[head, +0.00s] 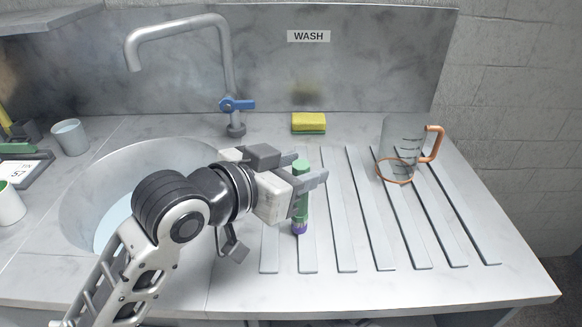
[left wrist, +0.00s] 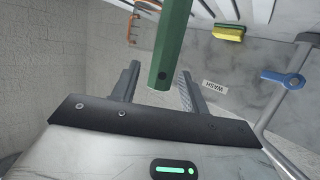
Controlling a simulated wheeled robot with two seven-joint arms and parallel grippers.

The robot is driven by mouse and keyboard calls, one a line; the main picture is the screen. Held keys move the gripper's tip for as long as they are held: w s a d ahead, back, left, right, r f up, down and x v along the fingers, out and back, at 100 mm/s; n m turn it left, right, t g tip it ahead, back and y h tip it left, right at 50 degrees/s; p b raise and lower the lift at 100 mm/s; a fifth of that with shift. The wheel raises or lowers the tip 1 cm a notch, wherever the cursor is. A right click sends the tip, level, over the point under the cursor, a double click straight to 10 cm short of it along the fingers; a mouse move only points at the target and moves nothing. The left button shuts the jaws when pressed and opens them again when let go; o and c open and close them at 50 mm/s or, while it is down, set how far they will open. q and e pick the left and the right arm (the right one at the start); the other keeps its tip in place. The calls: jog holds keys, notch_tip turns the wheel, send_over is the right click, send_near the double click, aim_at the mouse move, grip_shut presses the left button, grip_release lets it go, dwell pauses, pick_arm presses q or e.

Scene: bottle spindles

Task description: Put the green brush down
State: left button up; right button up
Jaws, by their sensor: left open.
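The green brush (head: 302,205) is over the ribbed drainboard (head: 342,235), with a purple band near its lower end. I cannot tell whether it touches the ribs. My left gripper (head: 308,168) is open, with its fingers around the upper part of the brush and hiding some of it. In the left wrist view, the green handle (left wrist: 172,45) runs between the two spread fingers of the gripper (left wrist: 160,70), with a gap visible on each side. My right gripper is not in view.
A sink basin (head: 85,190) and faucet (head: 228,75) are at left. A yellow-green sponge (head: 309,122) lies behind the drainboard. A clear jug with a copper handle (head: 434,145) stands at right. A grey cup (head: 70,137) is at far left. The drainboard's front right is clear.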

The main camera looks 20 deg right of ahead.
pick_arm(q)
jog(key=v, duration=1.2)
jog(key=shift+r, duration=0.2)
